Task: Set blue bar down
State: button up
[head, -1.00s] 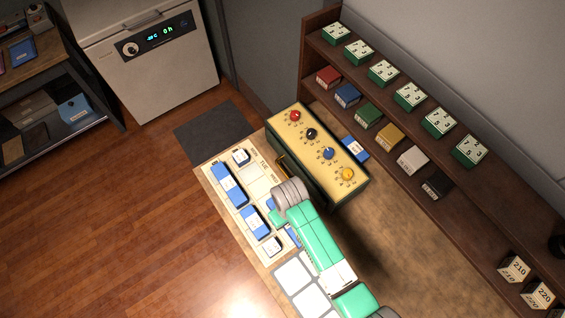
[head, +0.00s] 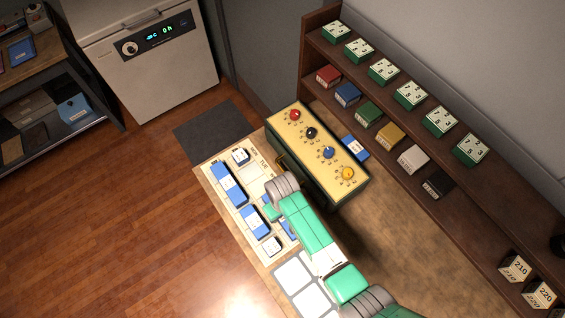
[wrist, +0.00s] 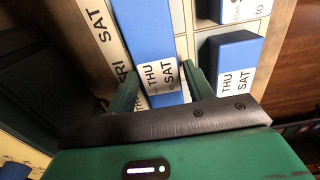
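A blue bar (wrist: 146,25) with a white end label reading THU and SAT lies between the two green fingers of my gripper (wrist: 163,82) in the wrist view. The fingers flank its labelled end, and I cannot tell whether they press on it or whether the bar rests on the board. In the head view my arm mostly hides the bar and the gripper. The pale planning board (head: 213,181) has printed day names along its edges. A second blue bar (wrist: 232,55), also labelled THU and SAT, is to the right in the wrist view.
A cream-topped box with coloured knobs (head: 320,144) stands close behind my gripper. A shelf with coloured boxes and number blocks (head: 411,95) runs along the wall.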

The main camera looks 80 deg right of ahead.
jog(key=shift+o, duration=0.8)
jog(key=shift+r, duration=0.1)
notch_tip(320, 180, up, 12)
jog(key=p, duration=0.1)
